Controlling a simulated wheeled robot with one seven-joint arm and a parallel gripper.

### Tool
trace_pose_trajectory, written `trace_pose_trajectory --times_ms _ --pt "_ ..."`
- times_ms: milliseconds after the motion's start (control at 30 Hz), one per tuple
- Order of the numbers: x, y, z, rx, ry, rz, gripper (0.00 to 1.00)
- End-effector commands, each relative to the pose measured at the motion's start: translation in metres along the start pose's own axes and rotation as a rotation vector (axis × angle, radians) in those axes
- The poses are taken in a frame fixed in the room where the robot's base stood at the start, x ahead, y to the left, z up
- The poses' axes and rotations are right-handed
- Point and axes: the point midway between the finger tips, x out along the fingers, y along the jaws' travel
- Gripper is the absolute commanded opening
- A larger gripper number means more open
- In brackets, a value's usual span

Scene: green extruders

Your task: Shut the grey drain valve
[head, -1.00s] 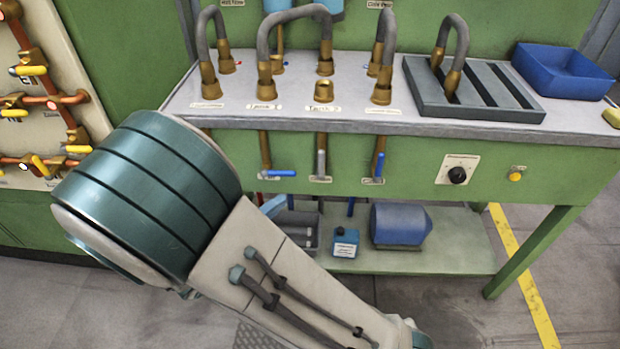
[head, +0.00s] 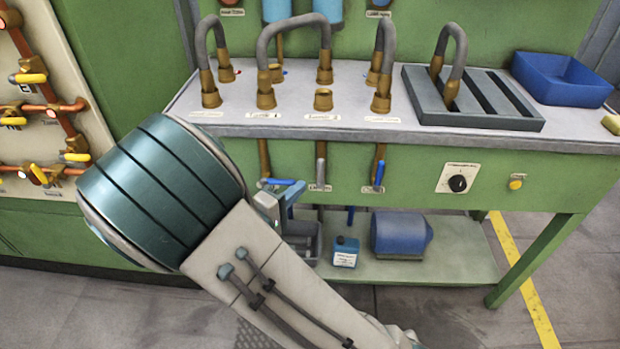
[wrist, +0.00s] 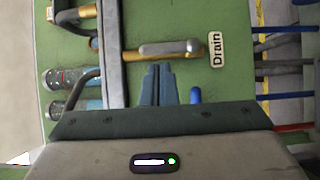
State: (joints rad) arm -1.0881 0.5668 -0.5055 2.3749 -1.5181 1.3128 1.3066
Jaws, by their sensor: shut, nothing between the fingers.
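The grey drain valve (head: 320,174) is the middle of three valves under the bench's front edge. Its grey lever hangs down in line with its brass pipe. In the wrist view the grey lever (wrist: 170,48) lies along the pipe beside the label "Drain" (wrist: 216,49). My gripper (wrist: 160,67) is shut and empty, its blue fingertips just short of the lever with a small gap seeming to remain. In the head view my gripper (head: 293,193) is below and left of the lever, partly hidden by my arm.
A blue-handled valve (head: 283,182) on the left has its lever sideways; another blue-handled valve (head: 379,173) on the right hangs down. The lower shelf (head: 450,262) holds a small blue container (head: 345,252) and a blue motor-like cylinder (head: 401,233).

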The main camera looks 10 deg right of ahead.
Motion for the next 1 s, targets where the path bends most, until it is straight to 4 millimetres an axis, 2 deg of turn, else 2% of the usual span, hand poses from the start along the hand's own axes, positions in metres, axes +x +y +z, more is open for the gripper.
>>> trace_pose_trajectory --times_ms 100,333,800,1000 --pt "0.023 0.0 0.001 0.0 -0.003 0.0 0.0" --pt "0.049 0.0 0.0 0.001 -0.001 0.0 0.0" --pt "0.054 0.0 -0.001 0.002 0.001 -0.001 0.0" --pt "0.052 0.0 -0.009 0.029 0.017 -0.018 0.0"
